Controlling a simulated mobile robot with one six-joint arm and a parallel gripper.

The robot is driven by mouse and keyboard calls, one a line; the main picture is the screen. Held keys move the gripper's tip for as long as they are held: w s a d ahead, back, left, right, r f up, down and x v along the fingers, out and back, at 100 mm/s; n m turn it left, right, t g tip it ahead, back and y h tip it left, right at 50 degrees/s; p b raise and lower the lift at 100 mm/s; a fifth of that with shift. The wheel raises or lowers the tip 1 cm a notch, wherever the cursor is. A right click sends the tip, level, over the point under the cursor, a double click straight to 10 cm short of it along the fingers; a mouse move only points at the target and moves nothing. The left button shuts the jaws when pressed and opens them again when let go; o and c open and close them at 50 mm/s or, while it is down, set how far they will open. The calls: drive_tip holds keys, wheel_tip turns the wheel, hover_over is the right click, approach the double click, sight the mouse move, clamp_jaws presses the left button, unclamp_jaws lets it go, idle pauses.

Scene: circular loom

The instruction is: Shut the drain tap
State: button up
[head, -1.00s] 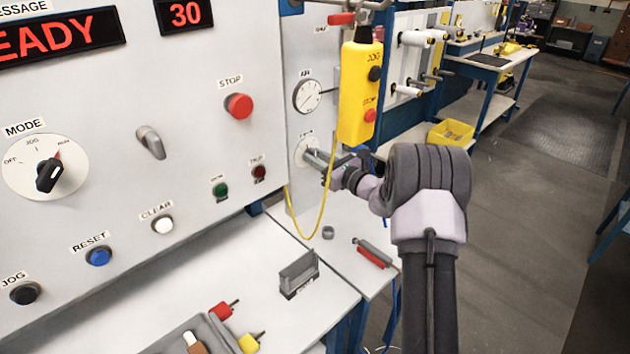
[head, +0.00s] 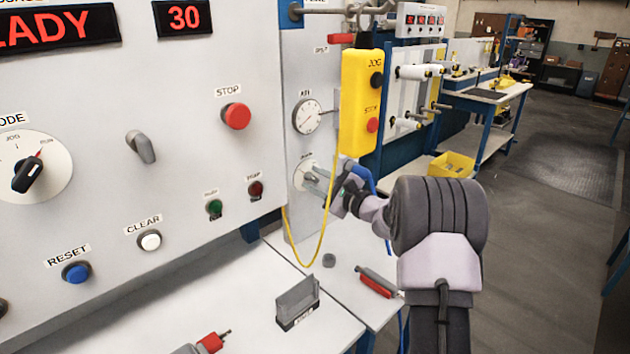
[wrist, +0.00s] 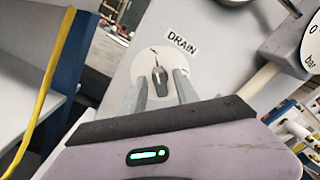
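The drain tap (wrist: 158,80) is a dark grey knob on a round white plate (wrist: 174,60), beside a "DRAIN" label in the wrist view. A thin red mark shows at its upper end. In the head view its plate (head: 302,170) sits on the grey side panel, below a round gauge. My gripper (wrist: 160,77) is open, with one grey finger on each side of the knob. Gaps show between fingers and knob, so they look apart from it. In the head view my gripper (head: 311,181) reaches the plate from the right, and its fingers partly cover the knob.
A yellow jog/stop pendant (head: 360,100) hangs just above my wrist, and its yellow cable (head: 296,240) loops below the tap. The gauge (head: 307,117) is close above.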

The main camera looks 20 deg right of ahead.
drive_tip(key=shift+s, duration=0.1)
drive_tip(key=v, duration=0.7)
idle(0.4)
